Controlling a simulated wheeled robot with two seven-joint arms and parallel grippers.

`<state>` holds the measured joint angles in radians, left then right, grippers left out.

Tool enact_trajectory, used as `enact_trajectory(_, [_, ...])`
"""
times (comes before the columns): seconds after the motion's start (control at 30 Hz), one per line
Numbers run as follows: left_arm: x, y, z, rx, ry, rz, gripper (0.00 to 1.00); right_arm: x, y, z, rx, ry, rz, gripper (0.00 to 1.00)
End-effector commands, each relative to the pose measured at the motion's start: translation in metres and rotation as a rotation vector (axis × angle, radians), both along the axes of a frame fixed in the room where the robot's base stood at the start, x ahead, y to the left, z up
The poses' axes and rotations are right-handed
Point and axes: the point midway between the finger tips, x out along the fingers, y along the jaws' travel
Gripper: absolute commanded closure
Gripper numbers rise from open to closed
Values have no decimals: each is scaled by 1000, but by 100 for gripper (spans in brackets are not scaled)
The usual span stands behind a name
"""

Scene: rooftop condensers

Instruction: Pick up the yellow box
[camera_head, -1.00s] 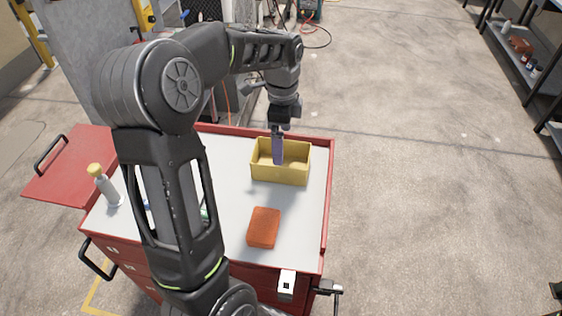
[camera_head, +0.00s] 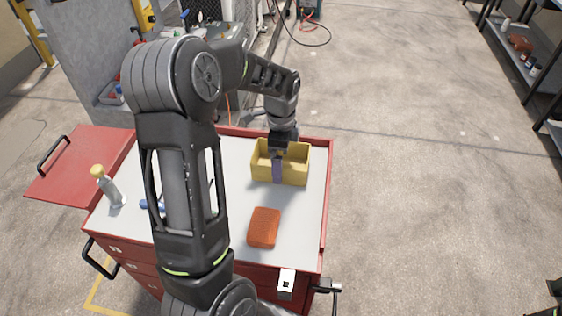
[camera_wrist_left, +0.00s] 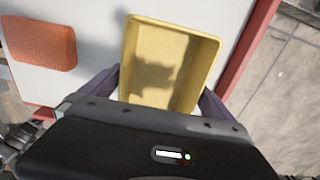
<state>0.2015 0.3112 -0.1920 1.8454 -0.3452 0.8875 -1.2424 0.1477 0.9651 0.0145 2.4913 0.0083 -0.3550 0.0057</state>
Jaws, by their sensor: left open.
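The yellow box (camera_head: 298,175) is an open-topped rectangular bin standing upright near the far right corner of the red cart's light top. It also shows in the left wrist view (camera_wrist_left: 186,75), where it looks empty, with a shadow on its inside. My left gripper (camera_head: 278,167) is over the box and points down. One purple finger shows in front of the box's near wall. In the left wrist view the open fingers (camera_wrist_left: 158,95) lie on either side of the box's near end. Contact with the walls cannot be told. My right gripper is not in view.
An orange block (camera_head: 264,227) lies nearer on the red-rimmed cart top (camera_head: 240,205). A bottle with a yellow cap (camera_head: 107,186) stands at the left, with a blue item (camera_head: 150,205) partly behind my arm. Bare floor lies right of the cart.

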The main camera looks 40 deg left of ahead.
Motion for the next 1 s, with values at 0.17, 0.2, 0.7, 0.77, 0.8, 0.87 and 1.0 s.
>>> enact_trajectory(0.17, [0, 0, 0, 0, -1, 0, 0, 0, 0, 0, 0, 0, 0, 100])
enact_trajectory(0.2, [0, 0, 0, 0, -1, 0, 0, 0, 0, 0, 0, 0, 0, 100])
enact_trajectory(0.7, [0, 0, 0, 0, -1, 0, 14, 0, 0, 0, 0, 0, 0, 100])
enact_trajectory(0.77, [0, 0, 0, 0, -1, 0, 19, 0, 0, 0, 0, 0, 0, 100])
enact_trajectory(0.8, [0, 0, 0, 0, -1, 0, 22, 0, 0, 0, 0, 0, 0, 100])
enact_trajectory(0.87, [0, 0, 0, 0, -1, 0, 27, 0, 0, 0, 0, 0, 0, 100])
enact_trajectory(1.0, [0, 0, 0, 0, -1, 0, 38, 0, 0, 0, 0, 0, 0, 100])
